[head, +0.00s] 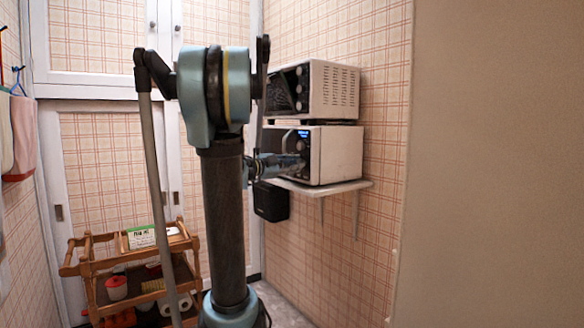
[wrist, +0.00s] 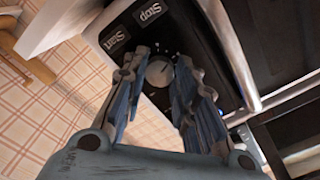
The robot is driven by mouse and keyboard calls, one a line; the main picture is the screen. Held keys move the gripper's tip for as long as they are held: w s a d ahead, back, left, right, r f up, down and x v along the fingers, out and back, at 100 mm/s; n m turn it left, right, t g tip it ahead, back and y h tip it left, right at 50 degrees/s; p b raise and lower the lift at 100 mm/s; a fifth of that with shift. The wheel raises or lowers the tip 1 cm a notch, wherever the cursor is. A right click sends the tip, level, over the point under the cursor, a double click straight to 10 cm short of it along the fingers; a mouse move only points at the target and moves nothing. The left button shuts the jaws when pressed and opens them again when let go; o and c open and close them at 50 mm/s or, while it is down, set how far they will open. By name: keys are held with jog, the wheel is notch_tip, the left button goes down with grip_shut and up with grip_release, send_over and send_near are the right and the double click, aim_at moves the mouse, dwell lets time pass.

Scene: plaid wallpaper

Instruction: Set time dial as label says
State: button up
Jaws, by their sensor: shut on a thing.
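The lower microwave (head: 338,155) sits on a wall shelf, with a small blue display (head: 303,134) on its front panel. In the wrist view, its dark panel carries Stop (wrist: 150,13) and Start (wrist: 115,40) buttons and a round grey dial (wrist: 159,73) with a pointer line. My gripper (wrist: 163,66) has its two fingers on either side of this dial, shut on it. In the head view my gripper (head: 290,166) is at the panel, partly hidden by my arm. A white and green card (head: 141,238) stands on the cart; its writing is too small to read.
A second oven (head: 334,90) stands directly above the microwave. The white shelf (head: 345,187) has brackets below, and a black box (head: 271,201) hangs under it. A wooden cart (head: 88,268) holds several items at lower left. A plain wall (head: 490,160) fills the right.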

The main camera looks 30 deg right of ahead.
jog(key=o, duration=1)
jog(key=shift+o, duration=0.2)
jog(key=shift+a, duration=0.1)
jog(key=a, duration=1.1)
jog(key=shift+s+a, duration=0.35)
jog(key=shift+a, duration=0.05)
jog(key=shift+f, duration=0.15)
jog(key=s+a+f+n+y, duration=0.45)
jog(key=s+f+n, duration=0.2)
jog(key=f, duration=0.25)
jog(key=s+a+f+n+y, duration=0.45)
jog(key=s+f+n, duration=0.2)
jog(key=f, duration=0.35)
jog(key=s+a+f+n+y, duration=0.4)
jog(key=a+f+n, duration=0.3)
jog(key=a, duration=0.2)
jog(key=s+a+f+n+y, duration=0.5)
jog(key=a+f+n, duration=0.2)
jog(key=a, duration=0.2)
jog(key=shift+s+a+f+t, duration=0.15)
jog(key=shift+s+a+t, duration=0.15)
jog(key=shift+s, duration=0.05)
